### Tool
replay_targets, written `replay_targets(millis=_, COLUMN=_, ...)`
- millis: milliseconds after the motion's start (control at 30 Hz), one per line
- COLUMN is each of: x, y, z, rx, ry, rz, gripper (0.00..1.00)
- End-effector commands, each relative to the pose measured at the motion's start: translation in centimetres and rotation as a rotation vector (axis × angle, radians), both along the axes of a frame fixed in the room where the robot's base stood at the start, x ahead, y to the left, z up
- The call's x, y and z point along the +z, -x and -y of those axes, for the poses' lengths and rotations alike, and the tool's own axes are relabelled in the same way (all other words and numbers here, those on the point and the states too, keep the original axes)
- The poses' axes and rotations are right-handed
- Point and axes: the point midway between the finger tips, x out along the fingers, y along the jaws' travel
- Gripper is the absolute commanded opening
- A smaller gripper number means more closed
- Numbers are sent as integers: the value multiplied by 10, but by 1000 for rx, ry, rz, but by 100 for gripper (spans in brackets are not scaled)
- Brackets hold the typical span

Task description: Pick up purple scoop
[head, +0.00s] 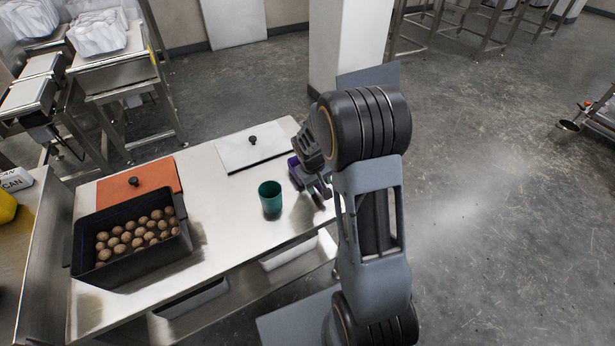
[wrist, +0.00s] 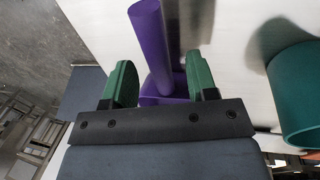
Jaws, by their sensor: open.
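The purple scoop (head: 294,165) is on the steel table near its right end, partly hidden by my gripper in the head view. In the wrist view the purple scoop (wrist: 152,45) shows a round handle and a wider purple part at its base. My gripper (wrist: 160,80) is open, with its green fingertips on either side of the scoop. The scoop lies nearer the right finger in that view, and a gap shows on the left. In the head view my gripper (head: 318,184) is down at the table's right end. I cannot tell whether a finger touches the scoop.
A green cup (head: 270,199) stands left of my gripper; it also shows in the wrist view (wrist: 296,95). A white lid (head: 258,154) with a black knob lies behind. A black bin (head: 90,276) of brown balls and an orange lid (head: 150,180) are at the left.

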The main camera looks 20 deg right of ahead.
Motion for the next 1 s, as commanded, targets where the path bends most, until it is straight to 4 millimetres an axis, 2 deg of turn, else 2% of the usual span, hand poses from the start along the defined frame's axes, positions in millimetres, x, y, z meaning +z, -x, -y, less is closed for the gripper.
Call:
replay_targets(millis=33, x=-8, y=0, z=1, rx=-1, ry=0, rz=-3, gripper=53)
replay_targets(millis=167, x=-17, y=0, z=3, rx=1, ry=0, rz=-1, gripper=53)
replay_targets(millis=467, x=-18, y=0, z=3, rx=1, ry=0, rz=0, gripper=52)
replay_targets(millis=1000, x=-18, y=-1, z=3, rx=1, ry=0, rz=1, gripper=0)
